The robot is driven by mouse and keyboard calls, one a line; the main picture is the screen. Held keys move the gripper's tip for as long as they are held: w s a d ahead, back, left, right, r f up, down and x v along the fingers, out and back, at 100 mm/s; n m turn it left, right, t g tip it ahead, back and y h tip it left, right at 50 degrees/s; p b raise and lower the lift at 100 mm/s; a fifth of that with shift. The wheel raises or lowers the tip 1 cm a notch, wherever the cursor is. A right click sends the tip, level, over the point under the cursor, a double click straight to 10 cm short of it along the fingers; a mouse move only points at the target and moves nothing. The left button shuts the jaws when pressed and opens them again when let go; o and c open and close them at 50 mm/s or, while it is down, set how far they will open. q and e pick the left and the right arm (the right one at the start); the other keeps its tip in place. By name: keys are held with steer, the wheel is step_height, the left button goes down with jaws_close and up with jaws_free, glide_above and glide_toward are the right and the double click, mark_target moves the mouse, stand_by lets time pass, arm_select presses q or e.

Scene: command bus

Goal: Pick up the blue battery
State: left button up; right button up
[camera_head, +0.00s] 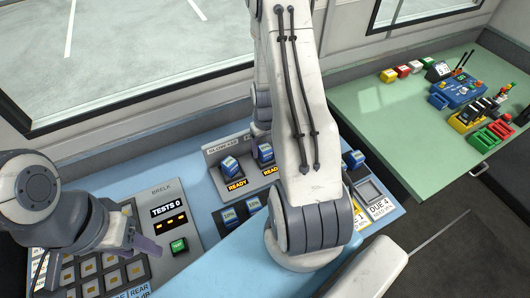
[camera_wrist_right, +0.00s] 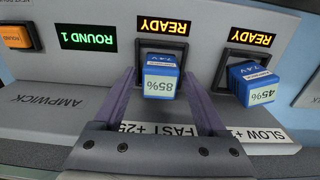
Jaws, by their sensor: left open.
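In the right wrist view a blue battery with a white "85%" face (camera_wrist_right: 161,76) sits at a charger slot under a READY sign. My right gripper (camera_wrist_right: 159,78) is open, with one finger on either side of this battery and visible gaps. A second blue battery marked 45% (camera_wrist_right: 252,84) sits in the slot to its right. My left gripper (camera_head: 148,247) is open and empty above the BRELK panel.
The BRELK panel (camera_head: 163,192) has a green button (camera_head: 179,246). A green table (camera_head: 400,120) with coloured items stands at right.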

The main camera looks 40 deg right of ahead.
jaws_close()
steer(key=shift+r, duration=0.1)
